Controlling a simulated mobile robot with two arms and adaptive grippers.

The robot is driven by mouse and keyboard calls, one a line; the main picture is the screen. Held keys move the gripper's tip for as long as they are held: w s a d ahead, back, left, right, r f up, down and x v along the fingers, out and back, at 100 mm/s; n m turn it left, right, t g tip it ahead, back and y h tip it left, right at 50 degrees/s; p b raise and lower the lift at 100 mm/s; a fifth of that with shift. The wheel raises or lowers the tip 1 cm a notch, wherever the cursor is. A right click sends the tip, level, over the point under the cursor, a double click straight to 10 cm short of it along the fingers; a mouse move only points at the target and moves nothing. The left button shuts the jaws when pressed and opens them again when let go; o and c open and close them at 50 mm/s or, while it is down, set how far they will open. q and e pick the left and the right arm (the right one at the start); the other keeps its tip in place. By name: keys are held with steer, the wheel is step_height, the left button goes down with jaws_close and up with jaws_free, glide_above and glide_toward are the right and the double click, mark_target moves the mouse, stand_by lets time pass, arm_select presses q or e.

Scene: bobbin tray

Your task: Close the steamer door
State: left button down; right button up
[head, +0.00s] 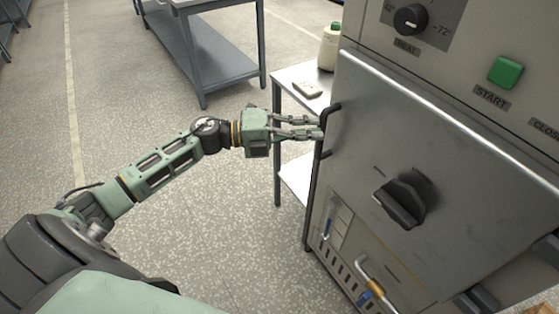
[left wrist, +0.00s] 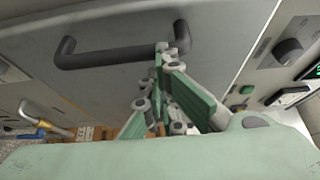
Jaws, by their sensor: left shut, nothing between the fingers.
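The steamer door (head: 370,120) is a large grey metal panel with a dark knob (head: 402,203). In the head view its bright top edge runs at a slant to the control panel, and I cannot tell how wide the gap is. A black bar handle (head: 324,150) is at its left edge. The handle also shows at upper left in the left wrist view (left wrist: 112,52). My left gripper (head: 317,127) is shut and empty, its fingertips close beside the handle. I cannot tell whether they touch it. My right gripper is not in view.
The control panel has a heat knob (head: 410,18) and a green start button (head: 505,71). A white side table (head: 292,75) with a bottle (head: 328,48) stands behind my left gripper.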

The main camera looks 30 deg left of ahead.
arm_select(q)
steer(key=v, duration=1.2)
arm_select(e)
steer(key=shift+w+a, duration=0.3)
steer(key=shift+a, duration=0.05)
